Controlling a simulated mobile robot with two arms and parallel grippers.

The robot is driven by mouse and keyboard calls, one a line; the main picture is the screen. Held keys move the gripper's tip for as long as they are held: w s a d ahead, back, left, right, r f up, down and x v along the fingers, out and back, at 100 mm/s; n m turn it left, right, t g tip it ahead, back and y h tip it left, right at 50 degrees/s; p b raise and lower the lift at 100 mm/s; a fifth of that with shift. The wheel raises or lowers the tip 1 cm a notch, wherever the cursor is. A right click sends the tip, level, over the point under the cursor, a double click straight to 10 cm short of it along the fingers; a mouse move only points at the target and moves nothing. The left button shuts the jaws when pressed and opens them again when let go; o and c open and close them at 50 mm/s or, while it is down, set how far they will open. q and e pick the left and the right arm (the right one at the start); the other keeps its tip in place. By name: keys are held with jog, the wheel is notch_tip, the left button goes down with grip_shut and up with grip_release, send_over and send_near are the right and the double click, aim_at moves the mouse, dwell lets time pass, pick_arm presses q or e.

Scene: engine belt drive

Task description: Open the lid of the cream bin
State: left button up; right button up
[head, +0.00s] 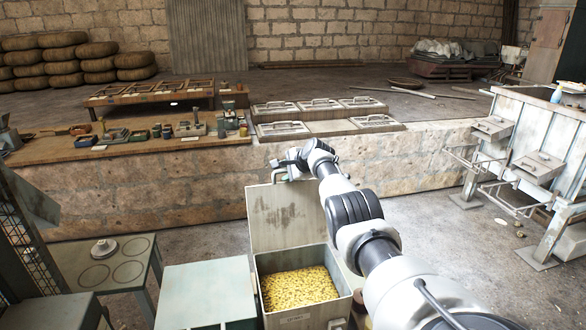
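The cream bin (318,318) stands at the bottom centre. Its lid (284,218) is open and stands roughly upright at the back of the bin. Yellow pieces (298,288) fill much of the inside. My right arm reaches across from the lower right. My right gripper (281,172) is at the top edge of the raised lid, close to or touching it. It is small and partly hidden by its own wrist, so I cannot tell whether its fingers are shut on the lid. My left gripper is not in view.
A closed pale green bin (205,293) stands left of the cream bin. A table with round marks (113,266) is farther left. A low stone wall (160,190) runs behind, with a wooden workbench (60,154) and lidded trays (325,131). A metal stand (540,130) is at right.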

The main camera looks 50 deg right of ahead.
jog(key=shift+s+r+p, duration=0.3)
jog(key=shift+p, duration=0.35)
jog(key=shift+p+v, duration=0.85)
jog(key=shift+p, duration=0.1)
jog(key=b+v, duration=0.1)
jog(key=v, duration=0.7)
jog(key=shift+s, duration=0.1)
